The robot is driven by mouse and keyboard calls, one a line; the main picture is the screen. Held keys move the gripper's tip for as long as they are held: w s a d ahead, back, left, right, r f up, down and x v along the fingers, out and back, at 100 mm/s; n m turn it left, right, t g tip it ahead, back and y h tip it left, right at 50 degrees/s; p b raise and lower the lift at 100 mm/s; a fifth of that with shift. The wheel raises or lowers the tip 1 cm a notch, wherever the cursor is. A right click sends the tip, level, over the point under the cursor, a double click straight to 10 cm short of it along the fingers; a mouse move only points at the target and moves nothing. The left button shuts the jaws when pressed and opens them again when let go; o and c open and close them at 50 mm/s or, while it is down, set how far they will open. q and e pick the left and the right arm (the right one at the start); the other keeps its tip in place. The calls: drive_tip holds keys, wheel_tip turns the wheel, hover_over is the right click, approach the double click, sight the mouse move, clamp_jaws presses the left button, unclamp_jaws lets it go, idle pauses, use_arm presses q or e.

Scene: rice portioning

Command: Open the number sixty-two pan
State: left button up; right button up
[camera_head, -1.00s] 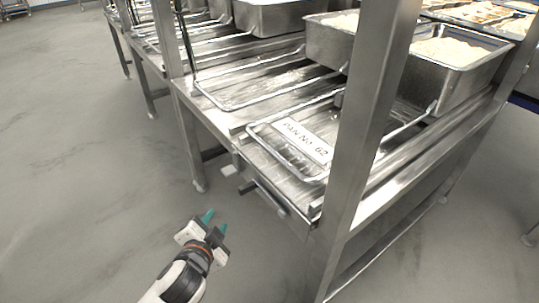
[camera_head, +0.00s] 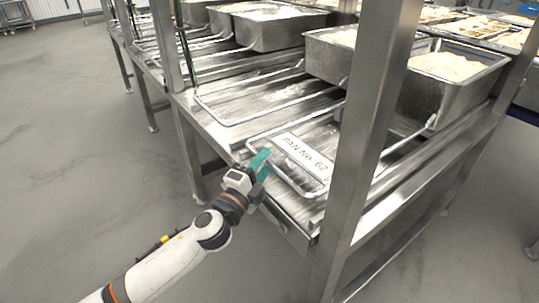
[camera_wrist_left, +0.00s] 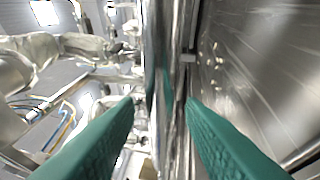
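The label reading PAN No. 62 (camera_head: 303,157) lies flat inside a bent wire handle (camera_head: 283,183) at the front of the steel rack. The handle's wire runs back behind the post towards a steel pan of pale rice (camera_head: 475,88). My left gripper (camera_head: 261,163) has its teal fingers at the handle's near left corner. In the left wrist view the fingertips (camera_wrist_left: 160,101) stand apart, with a shiny upright metal edge between them. I cannot tell whether they touch it. My right gripper is in neither view.
A steel post (camera_head: 366,110) stands just right of the label and hides part of the handle. Another wire handle (camera_head: 262,118) lies to its left. More pans (camera_head: 270,30) stand behind. Open grey floor (camera_head: 80,150) is at the left.

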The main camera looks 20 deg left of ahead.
use_arm(q)
drive_tip(key=shift+x, duration=1.5)
drive_tip(key=shift+c, duration=0.3)
clamp_jaws()
